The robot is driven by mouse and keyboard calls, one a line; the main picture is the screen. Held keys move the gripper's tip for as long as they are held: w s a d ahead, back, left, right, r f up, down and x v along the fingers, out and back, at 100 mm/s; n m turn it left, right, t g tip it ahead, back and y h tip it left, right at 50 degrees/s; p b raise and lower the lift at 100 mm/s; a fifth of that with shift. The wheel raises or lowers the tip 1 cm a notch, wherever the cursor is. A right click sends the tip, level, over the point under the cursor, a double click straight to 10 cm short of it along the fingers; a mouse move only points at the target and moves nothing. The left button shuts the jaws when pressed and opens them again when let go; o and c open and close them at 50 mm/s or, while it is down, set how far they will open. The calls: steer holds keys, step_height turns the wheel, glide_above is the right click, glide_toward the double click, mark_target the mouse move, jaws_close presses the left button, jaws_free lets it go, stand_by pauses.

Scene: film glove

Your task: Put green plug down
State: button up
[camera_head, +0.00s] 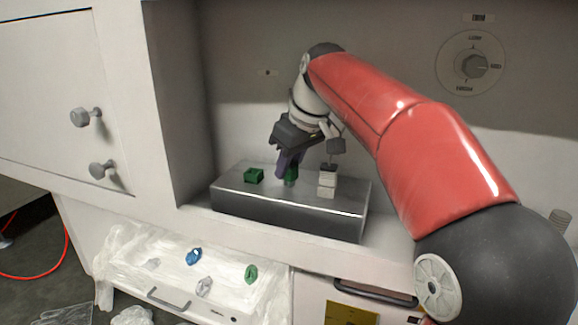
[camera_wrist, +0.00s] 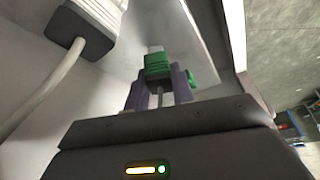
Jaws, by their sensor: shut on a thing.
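My gripper (camera_head: 287,166), with purple fingers, points down over the top of a metal box (camera_head: 290,200). It is shut on the green plug (camera_head: 291,175). In the wrist view the green plug (camera_wrist: 157,65) sits between the two fingertips (camera_wrist: 159,84), with a grey cable running back between them. The plug is at or just above the box top; I cannot tell whether it touches. A green square block (camera_head: 253,175) stands on the box to its left; a green piece (camera_wrist: 200,68) also shows beyond the fingers in the wrist view.
A plastic-lined open drawer (camera_head: 220,275) below holds blue, green and pale items. A cabinet with knobs (camera_head: 85,117) is at left.

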steer(key=shift+f, duration=0.2)
steer(key=o, duration=1)
steer(key=shift+r, duration=0.1)
steer(key=shift+r, duration=0.25)
steer(key=p+v, duration=0.2)
steer(key=v, duration=0.5)
steer(key=shift+d+r, duration=0.1)
steer(key=shift+r, duration=0.05)
steer(key=shift+s, duration=0.1)
